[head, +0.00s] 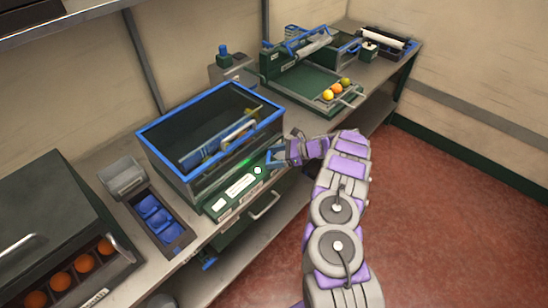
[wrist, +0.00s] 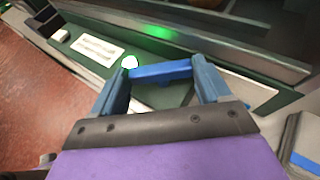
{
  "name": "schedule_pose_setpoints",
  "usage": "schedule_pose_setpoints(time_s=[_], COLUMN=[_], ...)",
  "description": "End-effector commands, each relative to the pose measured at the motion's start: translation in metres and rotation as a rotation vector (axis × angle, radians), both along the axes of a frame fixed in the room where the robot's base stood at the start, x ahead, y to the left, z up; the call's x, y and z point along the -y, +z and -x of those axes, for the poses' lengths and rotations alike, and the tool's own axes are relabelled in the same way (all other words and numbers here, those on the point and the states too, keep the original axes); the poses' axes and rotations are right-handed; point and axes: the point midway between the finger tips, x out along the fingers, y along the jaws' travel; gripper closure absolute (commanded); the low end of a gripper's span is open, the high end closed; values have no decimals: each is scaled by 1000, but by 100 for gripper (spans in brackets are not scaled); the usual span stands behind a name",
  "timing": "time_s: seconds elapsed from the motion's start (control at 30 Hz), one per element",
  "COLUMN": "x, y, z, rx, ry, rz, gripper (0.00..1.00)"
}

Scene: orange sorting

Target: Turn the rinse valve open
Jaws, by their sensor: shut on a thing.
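The rinse valve's blue bar-shaped handle (wrist: 160,72) is on the front panel of the blue-rimmed glass tank (head: 190,112). My gripper (head: 276,158) is at the right end of that panel. In the wrist view, my gripper's two blue fingers (wrist: 160,78) stand on either side of the handle, closed on its two ends. The handle lies nearly level in that view, tilted slightly up to the right. In the head view my fingers largely hide it. A green glow (wrist: 155,31) shows on the panel, with a white round spot (wrist: 130,62) beside the handle.
Left of the tank are a grey bin (head: 122,178), a tray with blue items (head: 155,218) and a dark-lidded box with oranges (head: 62,280). A green station with a fruit tray (head: 345,102) stands farther right. The red floor (head: 450,200) is clear.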

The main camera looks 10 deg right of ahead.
Motion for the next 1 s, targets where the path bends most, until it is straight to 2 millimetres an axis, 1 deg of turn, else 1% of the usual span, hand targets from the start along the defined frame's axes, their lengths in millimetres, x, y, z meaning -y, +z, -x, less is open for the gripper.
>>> schedule_pose_setpoints(time_s=[0.4,0.43,0.6,0.67,0.7,1.0], x=[1,1,1,1,1,1], y=[2,2,1,1,1,0], z=[-2,-2,-2,-2,-2,-3], rx=[3,4,3,3,3,3], ry=[-1,0,0,0,0,-1], rz=[1,1,1,2,2,3], gripper=[54,23,6,1,0,0])
